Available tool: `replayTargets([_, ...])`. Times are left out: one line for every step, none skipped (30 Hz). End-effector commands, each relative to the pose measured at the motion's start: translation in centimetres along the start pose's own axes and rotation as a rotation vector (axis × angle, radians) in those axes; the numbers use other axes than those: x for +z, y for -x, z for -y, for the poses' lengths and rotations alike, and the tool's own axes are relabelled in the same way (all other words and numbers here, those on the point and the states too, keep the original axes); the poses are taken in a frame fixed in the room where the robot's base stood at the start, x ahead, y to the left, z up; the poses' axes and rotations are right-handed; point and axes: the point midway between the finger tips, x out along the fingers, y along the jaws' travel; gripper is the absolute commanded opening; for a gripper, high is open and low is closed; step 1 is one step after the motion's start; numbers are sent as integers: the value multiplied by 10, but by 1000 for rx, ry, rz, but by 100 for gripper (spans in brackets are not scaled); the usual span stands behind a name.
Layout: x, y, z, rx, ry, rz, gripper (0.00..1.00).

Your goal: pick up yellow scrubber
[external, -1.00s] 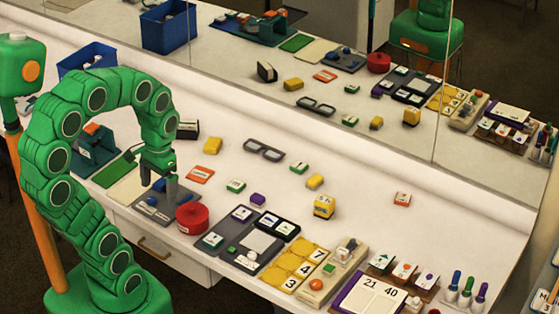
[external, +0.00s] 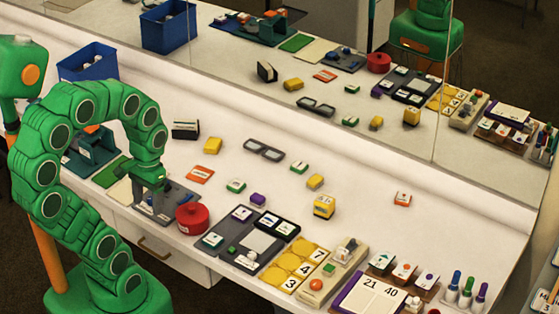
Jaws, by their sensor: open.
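Several yellow block-like things lie on the white table, and I cannot tell for sure which is the scrubber. One plain yellow block (external: 213,145) lies right of a dark box. A smaller yellow block (external: 315,181) lies farther right, and a yellow cube with a pale label (external: 324,207) stands just in front of it. My gripper (external: 150,190) is open, pointing down over the left part of the table by a grey tray (external: 178,196).
A red round container (external: 192,218) stands just right of the tray. Dark glasses (external: 264,150), an orange card (external: 200,175) and small labelled blocks lie mid-table. A mirror (external: 340,70) runs along the back.

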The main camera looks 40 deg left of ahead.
Motion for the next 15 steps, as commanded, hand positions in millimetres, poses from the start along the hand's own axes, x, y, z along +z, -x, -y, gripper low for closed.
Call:
replayTargets([-2, 0, 0, -1, 6, -2, 66])
replayTargets([-4, 0, 0, -3, 14, -6, 66])
replayTargets([-9, 1, 1, -5, 29, -13, 66])
replayTargets([-14, 1, 1, -8, 47, -20, 66])
replayTargets([-20, 2, 2, -11, 68, -31, 66])
replayTargets([-31, 3, 3, -16, 104, -50, 66])
replayTargets([-40, 4, 3, -18, 135, -69, 66])
replayTargets([-50, 5, 4, -20, 169, -88, 66])
replayTargets([-64, 6, 4, -22, 218, -113, 66])
replayTargets([-76, 8, 4, -22, 254, -136, 66])
replayTargets([-88, 9, 5, -22, 292, -158, 66])
replayTargets([-103, 11, 4, -19, 341, -185, 66])
replayTargets([-114, 12, 4, -13, 377, -209, 66])
replayTargets([-125, 13, 2, -5, 408, -230, 66])
replayTargets([-139, 12, -1, 10, 446, -249, 66])
